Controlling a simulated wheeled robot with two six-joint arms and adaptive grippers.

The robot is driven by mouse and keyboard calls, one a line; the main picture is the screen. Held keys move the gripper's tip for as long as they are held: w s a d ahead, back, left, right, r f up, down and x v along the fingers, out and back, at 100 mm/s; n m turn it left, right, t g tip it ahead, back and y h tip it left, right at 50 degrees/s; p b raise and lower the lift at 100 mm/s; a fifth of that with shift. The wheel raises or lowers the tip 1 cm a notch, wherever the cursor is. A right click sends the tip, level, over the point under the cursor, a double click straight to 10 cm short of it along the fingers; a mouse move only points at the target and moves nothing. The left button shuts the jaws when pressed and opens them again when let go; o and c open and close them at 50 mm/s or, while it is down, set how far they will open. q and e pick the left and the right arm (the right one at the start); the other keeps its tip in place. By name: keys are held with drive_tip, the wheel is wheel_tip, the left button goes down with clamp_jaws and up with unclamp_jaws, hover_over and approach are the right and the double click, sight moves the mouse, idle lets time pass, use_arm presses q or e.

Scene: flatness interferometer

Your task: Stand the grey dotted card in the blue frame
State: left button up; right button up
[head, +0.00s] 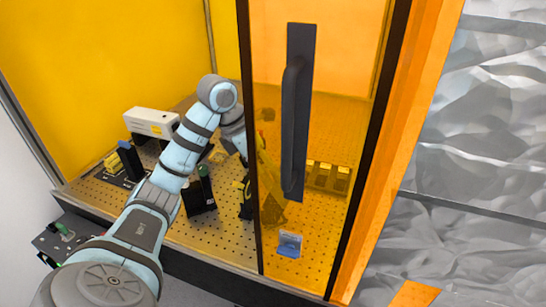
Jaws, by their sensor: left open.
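A small blue piece (289,246), which looks like the blue frame, stands on the perforated plate near the front, behind the amber door panel. I cannot make out the grey dotted card with certainty. My left arm reaches from the lower left into the enclosure. My left gripper (271,208) is partly seen through the amber panel, behind and left of the blue piece and apart from it. It is open; I see nothing held in it, though the tint hides detail. My right gripper is not in view.
The amber door (335,120) with a dark handle (294,120) covers the enclosure's right part. A white box (150,122), a dark block (130,160) and a black mount (200,197) stand around my arm. Several dark blocks (328,177) sit behind the door.

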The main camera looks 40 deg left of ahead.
use_arm(q)
drive_tip(key=x, duration=0.4)
drive_tip(key=b+x, duration=0.1)
drive_tip(key=x, duration=0.4)
drive_tip(key=s+x, duration=0.1)
drive_tip(key=x, duration=0.3)
drive_tip(key=shift+w+d+f, duration=0.1)
drive_tip(key=shift+d+f, duration=0.1)
drive_tip(key=shift+f, duration=0.2)
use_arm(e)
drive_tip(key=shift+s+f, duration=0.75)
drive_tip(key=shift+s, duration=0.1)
use_arm(q)
drive_tip(key=shift+r, duration=0.1)
drive_tip(key=shift+c, duration=0.9)
drive_tip(key=c, duration=1)
drive_tip(key=o, duration=1.2)
drive_tip(key=shift+c, duration=0.2)
